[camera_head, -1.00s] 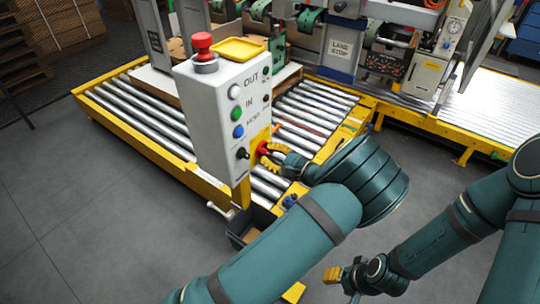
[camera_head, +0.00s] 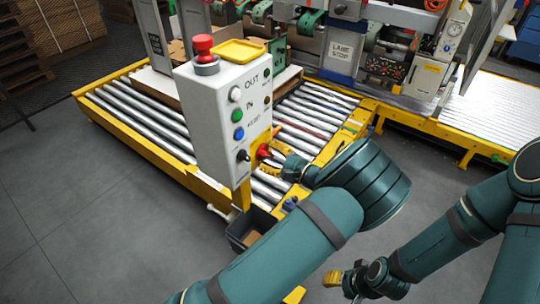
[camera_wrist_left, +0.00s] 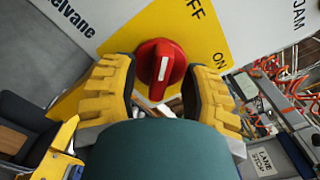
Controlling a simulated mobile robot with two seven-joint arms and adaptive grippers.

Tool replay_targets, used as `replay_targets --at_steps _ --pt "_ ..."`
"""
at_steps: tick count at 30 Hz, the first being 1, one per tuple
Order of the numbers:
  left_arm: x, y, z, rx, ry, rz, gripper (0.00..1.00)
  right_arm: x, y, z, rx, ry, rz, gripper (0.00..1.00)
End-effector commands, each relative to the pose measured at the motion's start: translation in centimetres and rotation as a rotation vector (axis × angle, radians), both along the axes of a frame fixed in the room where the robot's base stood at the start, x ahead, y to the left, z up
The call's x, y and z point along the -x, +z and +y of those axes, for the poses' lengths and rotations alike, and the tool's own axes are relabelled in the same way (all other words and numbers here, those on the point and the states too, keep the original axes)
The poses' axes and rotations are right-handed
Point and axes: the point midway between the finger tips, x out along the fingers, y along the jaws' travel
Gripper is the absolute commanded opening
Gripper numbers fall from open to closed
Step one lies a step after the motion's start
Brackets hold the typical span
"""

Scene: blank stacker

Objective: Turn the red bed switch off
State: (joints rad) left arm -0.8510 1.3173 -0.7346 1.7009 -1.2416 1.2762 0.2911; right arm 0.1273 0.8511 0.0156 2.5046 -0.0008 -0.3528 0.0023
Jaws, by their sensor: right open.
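The red bed switch (camera_head: 263,152) is a rotary knob on the yellow-plated side of the white control box (camera_head: 222,125). In the left wrist view the red knob (camera_wrist_left: 160,68) lies between and beyond the two yellow fingers of my left gripper (camera_wrist_left: 160,88). Its white line runs nearly up and down there, with "FF" lettering above right and "ON" to the right. My left gripper (camera_head: 273,150) is open at the knob, fingers on either side; contact cannot be told. My right gripper (camera_head: 345,278) is open and empty, low over the floor.
A roller conveyor (camera_head: 150,115) lies behind, and a dark bin (camera_head: 245,232) sits below. The floor at left is clear.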

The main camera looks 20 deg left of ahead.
Motion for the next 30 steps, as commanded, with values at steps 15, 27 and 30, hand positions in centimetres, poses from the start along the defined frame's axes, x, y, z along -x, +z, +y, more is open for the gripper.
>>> replay_targets --at_steps 15,27,30 --pt "2.2 0.0 -6.3 0.0 -0.004 -0.001 0.46 0.0 0.0 0.0 0.0 0.0 0.0 0.47" --pt "4.0 0.0 -11.1 -0.001 0.001 0.0 0.46 0.0 0.0 0.0 0.0 0.0 0.0 0.47" --pt "4.1 0.0 -11.3 0.0 0.001 0.0 0.46 0.0 0.0 0.0 0.0 0.0 0.0 0.47"
